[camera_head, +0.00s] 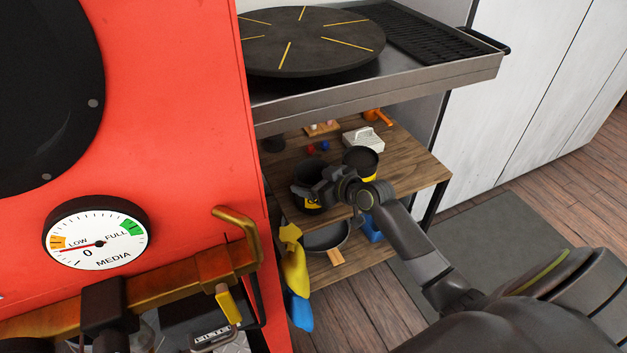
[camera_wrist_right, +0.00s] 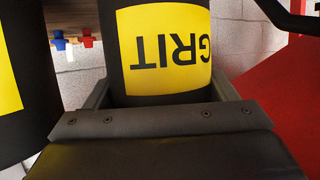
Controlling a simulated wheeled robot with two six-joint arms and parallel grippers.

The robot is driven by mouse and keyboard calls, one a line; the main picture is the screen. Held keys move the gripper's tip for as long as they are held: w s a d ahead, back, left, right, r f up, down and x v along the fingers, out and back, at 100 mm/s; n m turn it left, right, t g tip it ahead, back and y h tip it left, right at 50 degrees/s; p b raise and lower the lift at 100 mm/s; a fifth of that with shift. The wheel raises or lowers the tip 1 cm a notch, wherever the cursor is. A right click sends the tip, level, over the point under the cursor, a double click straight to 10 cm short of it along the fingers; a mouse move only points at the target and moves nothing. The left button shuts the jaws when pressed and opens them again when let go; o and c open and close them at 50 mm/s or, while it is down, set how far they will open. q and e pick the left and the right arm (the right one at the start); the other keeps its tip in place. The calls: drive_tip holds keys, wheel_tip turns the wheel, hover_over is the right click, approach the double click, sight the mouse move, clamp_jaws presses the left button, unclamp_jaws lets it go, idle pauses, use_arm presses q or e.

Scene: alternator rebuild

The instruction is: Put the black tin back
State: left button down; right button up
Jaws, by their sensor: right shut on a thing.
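A black tin with a yellow label (camera_head: 310,203) is at the wooden shelf under the metal-topped bench, left of centre in the head view. In the right wrist view this black tin (camera_wrist_right: 165,50) fills the middle, and its label reads GRIT, upside down in the picture. My right gripper (camera_head: 318,196) is shut on it. I cannot tell whether the tin touches the shelf. A second black tin with a yellow band (camera_head: 362,158) stands to its right; a dark tin with a yellow label (camera_wrist_right: 15,85) shows at the wrist view's left edge. My left gripper is out of view.
A red cabinet (camera_head: 180,120) with a gauge stands close on the left. The shelf (camera_head: 415,170) also bears a white box (camera_head: 363,139) and an orange item (camera_head: 377,116). Yellow and blue cloths (camera_head: 294,265) hang at its left front. The metal bench edge (camera_head: 400,88) overhangs it.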

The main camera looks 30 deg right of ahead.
drive_tip(key=shift+f, duration=0.1)
drive_tip(key=o, duration=1.8)
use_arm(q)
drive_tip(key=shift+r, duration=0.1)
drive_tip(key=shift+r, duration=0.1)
use_arm(e)
drive_tip(key=shift+r, duration=0.25)
drive_tip(key=p+v, duration=0.3)
drive_tip(key=v, duration=0.9)
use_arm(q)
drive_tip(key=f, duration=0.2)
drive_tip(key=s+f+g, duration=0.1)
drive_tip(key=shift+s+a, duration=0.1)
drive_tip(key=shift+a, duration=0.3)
use_arm(e)
drive_tip(key=s+a+f+m+g+h, duration=0.1)
drive_tip(key=s+a+f+g, duration=0.1)
drive_tip(key=s+f, duration=0.5)
drive_tip(key=s+a+f+m+g+h, duration=0.1)
drive_tip(key=s+f+g, duration=0.4)
drive_tip(key=s, duration=0.7)
drive_tip(key=s+a+f+m+g+h, duration=0.2)
drive_tip(key=s+a+f+m+g, duration=0.1)
drive_tip(key=s+f, duration=0.7)
drive_tip(key=shift+a+g, duration=0.2)
drive_tip(key=shift+g, duration=0.2)
